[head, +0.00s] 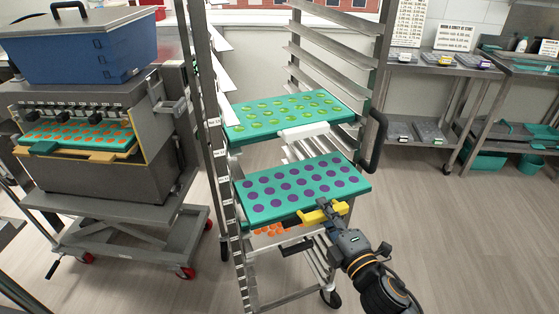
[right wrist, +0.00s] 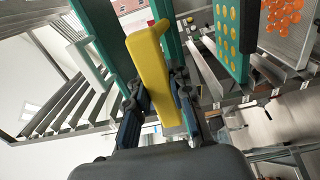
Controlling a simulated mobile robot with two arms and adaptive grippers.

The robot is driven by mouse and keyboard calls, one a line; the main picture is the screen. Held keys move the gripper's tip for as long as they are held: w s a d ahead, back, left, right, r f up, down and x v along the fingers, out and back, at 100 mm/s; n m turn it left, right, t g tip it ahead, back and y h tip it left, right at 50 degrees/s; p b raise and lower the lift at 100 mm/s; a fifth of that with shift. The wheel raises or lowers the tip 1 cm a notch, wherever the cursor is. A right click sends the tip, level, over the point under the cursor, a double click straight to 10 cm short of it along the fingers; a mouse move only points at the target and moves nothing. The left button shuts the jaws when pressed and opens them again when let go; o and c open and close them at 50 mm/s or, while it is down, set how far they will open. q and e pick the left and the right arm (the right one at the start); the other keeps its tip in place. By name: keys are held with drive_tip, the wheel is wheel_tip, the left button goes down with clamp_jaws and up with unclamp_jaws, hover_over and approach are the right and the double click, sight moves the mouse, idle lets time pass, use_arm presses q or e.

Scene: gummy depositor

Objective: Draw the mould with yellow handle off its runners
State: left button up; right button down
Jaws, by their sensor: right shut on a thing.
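The mould with the yellow handle, a teal tray with rows of purple rounds (head: 262,205), lies level in the rolling rack in the head view. Its yellow handle (head: 313,216) is on the near edge; it also fills the middle of the right wrist view (right wrist: 150,70). My right gripper (head: 325,210) is shut on this handle, with a finger on each side of it (right wrist: 160,108). How much of the mould still rests on its runners cannot be told. My left gripper is out of view.
Above it in the rack (head: 205,90) sits a teal mould with green rounds (head: 282,112) and a white handle (head: 304,131). Orange rounds (head: 268,230) show below. The depositor (head: 95,150) stands left, shelves (head: 430,70) right. Floor (head: 450,230) right of the rack is clear.

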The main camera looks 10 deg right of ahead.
drive_tip(key=shift+r, duration=0.25)
drive_tip(key=shift+r+p, duration=0.2)
drive_tip(key=shift+p, duration=0.25)
drive_tip(key=shift+s, duration=0.1)
drive_tip(key=shift+s+d+f, duration=0.15)
drive_tip(key=shift+s, duration=0.45)
drive_tip(key=b+v, duration=0.2)
drive_tip(key=v, duration=0.8)
